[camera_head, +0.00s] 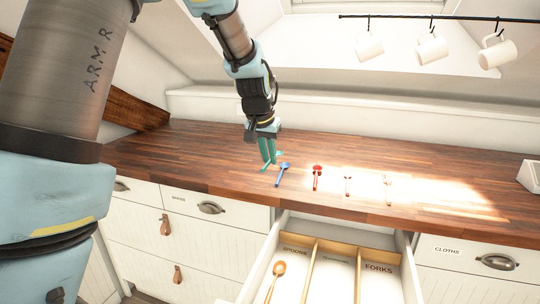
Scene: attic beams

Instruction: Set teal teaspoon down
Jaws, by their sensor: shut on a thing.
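My gripper (269,163) reaches down to the wooden countertop, left of the row of cutlery. Its fingers look shut on the teal teaspoon (279,154), which shows only in small parts around the fingertips. The teaspoon is at or just above the counter; I cannot tell whether it touches. A blue spoon (281,175) lies close to the right of the fingers.
The countertop (200,160) also holds a red spoon (317,175), a small red utensil (348,184) and a pale utensil (388,188). Below, an open divided drawer (313,285) has an orange-brown spoon (276,278) in its SPOONS compartment. Mugs (432,48) hang from a rail.

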